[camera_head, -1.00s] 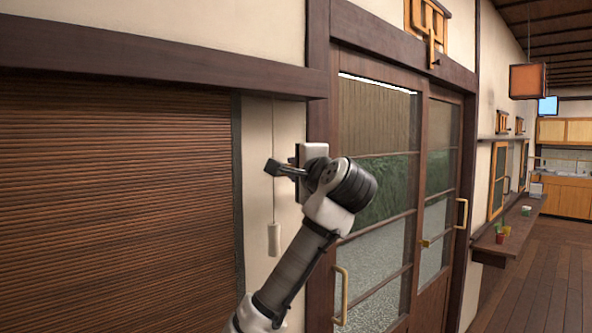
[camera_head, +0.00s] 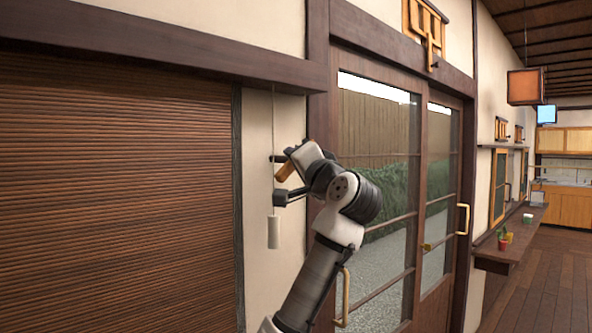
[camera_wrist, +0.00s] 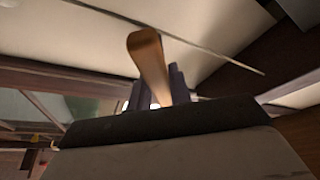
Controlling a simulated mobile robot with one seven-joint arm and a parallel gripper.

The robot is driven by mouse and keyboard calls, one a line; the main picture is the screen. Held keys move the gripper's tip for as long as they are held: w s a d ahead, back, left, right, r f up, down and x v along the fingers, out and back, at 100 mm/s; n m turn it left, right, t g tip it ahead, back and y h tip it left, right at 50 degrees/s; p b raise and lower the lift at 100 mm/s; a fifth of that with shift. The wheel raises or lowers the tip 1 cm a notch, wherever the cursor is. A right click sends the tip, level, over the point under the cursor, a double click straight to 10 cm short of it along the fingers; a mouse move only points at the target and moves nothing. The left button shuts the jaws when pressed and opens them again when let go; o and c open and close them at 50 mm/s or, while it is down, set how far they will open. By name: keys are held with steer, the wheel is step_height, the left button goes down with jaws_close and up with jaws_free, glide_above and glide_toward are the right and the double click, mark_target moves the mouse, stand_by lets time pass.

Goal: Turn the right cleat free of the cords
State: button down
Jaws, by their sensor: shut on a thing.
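A tan-orange cleat (camera_head: 285,171) shows between the two dark fingers of my gripper (camera_head: 277,178), beside the pale wall strip left of the door post. In the wrist view the cleat is a brown rounded bar (camera_wrist: 150,58) rising from between the fingers (camera_wrist: 158,92); my gripper is shut on it. A thin pale cord (camera_head: 273,112) hangs down the wall strip, with a white cylindrical pull (camera_head: 274,232) below my gripper. A thin line, perhaps the cord, crosses the wrist view. I cannot tell whether cord is wrapped on the cleat; its base is hidden.
A brown slatted blind (camera_head: 110,190) fills the left. Glazed sliding doors (camera_head: 385,190) with a brass handle (camera_head: 341,298) stand right of my arm. A wall shelf (camera_head: 508,245) with small pots is farther right, beside open wooden floor (camera_head: 550,275).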

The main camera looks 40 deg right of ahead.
steer(key=n+t+y, duration=0.1)
steer(key=n, duration=0.2)
steer(key=n+t+y+b, duration=0.1)
steer(key=n+y, duration=0.1)
steer(key=n, duration=0.2)
steer(key=shift+f+b, duration=0.1)
steer(key=shift+b, duration=0.2)
steer(key=n+y, duration=0.1)
steer(key=n, duration=0.2)
steer(key=n+y, duration=0.2)
steer(key=n, duration=0.2)
steer(key=shift+y, duration=0.3)
steer(key=shift+n, duration=0.4)
steer(key=c, duration=1.3)
jaws_free()
steer(key=b+v, duration=0.5)
steer(key=v, duration=0.8)
steer(key=shift+s+d+f, duration=0.1)
steer(key=shift+s+f, duration=0.2)
